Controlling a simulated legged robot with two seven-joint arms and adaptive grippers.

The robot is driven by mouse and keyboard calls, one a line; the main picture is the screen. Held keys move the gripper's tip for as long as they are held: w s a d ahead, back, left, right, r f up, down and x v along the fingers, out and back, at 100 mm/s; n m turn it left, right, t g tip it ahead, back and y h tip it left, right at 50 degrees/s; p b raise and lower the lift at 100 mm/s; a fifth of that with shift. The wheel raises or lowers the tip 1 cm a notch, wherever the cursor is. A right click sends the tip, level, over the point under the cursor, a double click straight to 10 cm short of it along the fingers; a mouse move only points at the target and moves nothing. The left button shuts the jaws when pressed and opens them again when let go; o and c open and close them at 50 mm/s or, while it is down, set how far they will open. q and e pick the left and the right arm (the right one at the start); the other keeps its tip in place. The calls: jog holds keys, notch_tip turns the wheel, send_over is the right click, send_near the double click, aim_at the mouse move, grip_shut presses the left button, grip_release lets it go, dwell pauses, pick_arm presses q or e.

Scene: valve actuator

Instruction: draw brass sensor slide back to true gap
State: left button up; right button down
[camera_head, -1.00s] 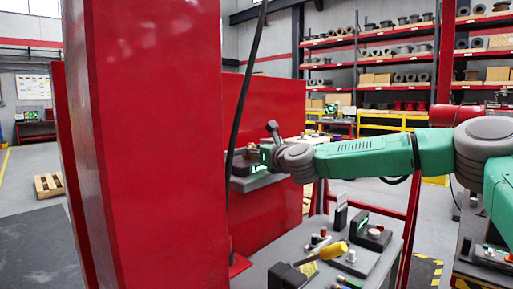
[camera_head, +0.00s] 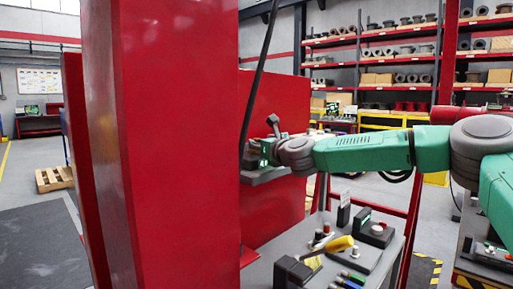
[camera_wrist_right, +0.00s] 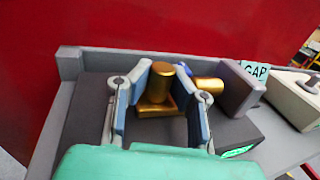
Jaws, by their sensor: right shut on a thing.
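In the right wrist view, the brass slide (camera_wrist_right: 157,103) sits on a dark block (camera_wrist_right: 85,110), with an upright brass post on its base. My right gripper (camera_wrist_right: 172,84) has its blue-padded fingers on both sides of the slide and is shut on it. A brass cylinder (camera_wrist_right: 208,85) lies to the right, pointing towards a grey upright plate (camera_wrist_right: 240,88). A "GAP" label (camera_wrist_right: 256,71) stands behind that plate. In the head view, my right gripper (camera_head: 268,152) is at the fixture by the red panel, and the slide is too small to make out. My left gripper is not in view.
A large red column (camera_head: 175,150) fills the left centre of the head view, with a dark cable (camera_head: 259,75) beside it. A grey bench (camera_head: 262,270) below my arm holds a yellow-handled tool (camera_head: 340,244) and small fixtures. In the wrist view, a pale block (camera_wrist_right: 292,100) stands at right.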

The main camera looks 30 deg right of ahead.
jog(key=shift+w+d, duration=0.1)
jog(key=shift+d, duration=0.2)
jog(key=c, duration=1.7)
grip_release()
jog(key=shift+d, duration=0.1)
jog(key=shift+s+a+r, duration=0.1)
jog(key=shift+s+a, duration=0.15)
jog(key=shift+a, duration=0.15)
jog(key=shift+s, duration=0.1)
jog(key=s+d, duration=0.1)
jog(key=s, duration=1)
jog(key=shift+s, duration=0.3)
